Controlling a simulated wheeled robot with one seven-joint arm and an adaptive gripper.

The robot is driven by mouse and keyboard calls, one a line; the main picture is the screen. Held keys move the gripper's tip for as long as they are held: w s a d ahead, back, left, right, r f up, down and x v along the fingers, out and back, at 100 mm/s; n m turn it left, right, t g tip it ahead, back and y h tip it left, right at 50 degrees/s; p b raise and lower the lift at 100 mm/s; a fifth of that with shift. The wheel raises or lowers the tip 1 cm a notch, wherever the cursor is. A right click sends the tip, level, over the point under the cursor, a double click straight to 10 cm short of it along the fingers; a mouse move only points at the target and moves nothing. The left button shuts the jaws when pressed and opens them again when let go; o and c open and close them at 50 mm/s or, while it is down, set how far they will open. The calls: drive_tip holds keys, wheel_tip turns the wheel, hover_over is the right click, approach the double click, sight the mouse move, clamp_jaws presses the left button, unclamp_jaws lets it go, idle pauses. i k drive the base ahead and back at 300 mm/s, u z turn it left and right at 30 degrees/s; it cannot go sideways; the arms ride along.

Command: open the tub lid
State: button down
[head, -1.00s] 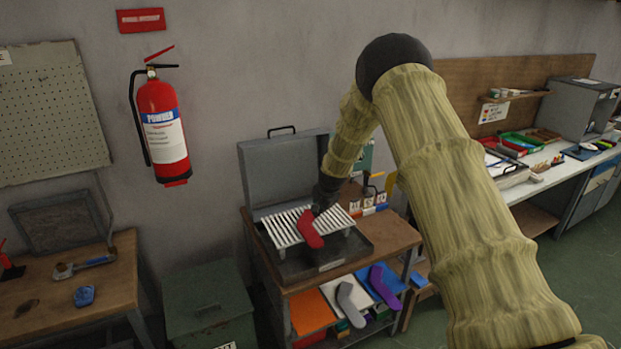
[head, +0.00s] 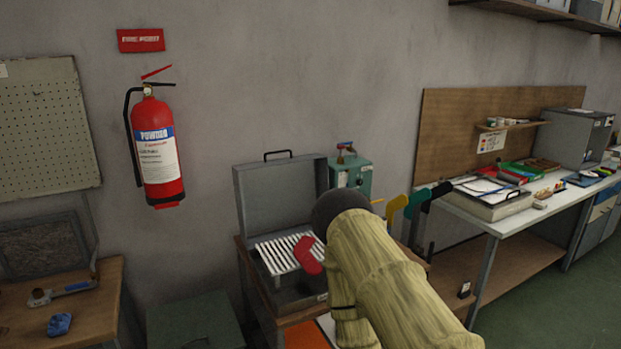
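A grey metal tub (head: 290,305) stands on a wooden bench left of my arm. Its lid (head: 275,196), with a black handle on the top edge, stands raised against the wall side, so the tub is open. A white slatted rack (head: 277,256) sits at the tub's mouth. A red sock-shaped piece (head: 309,256) lies over the rack's right end, partly beside my arm in the picture. My gripper does not show; my arm's dark joint and tan-sleeved links cover the area right of the tub.
A closed green chest (head: 195,322) stands on the floor left of the bench. A teal box (head: 352,178) is behind the tub. Yellow, green and black sock shapes (head: 417,204) stand right of my arm. A long workbench (head: 480,212) is at right.

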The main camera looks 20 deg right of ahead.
sight(320, 161)
drive_tip(key=z, duration=2.4)
drive_tip(key=i, duration=2.2)
drive_tip(key=u, duration=2.5)
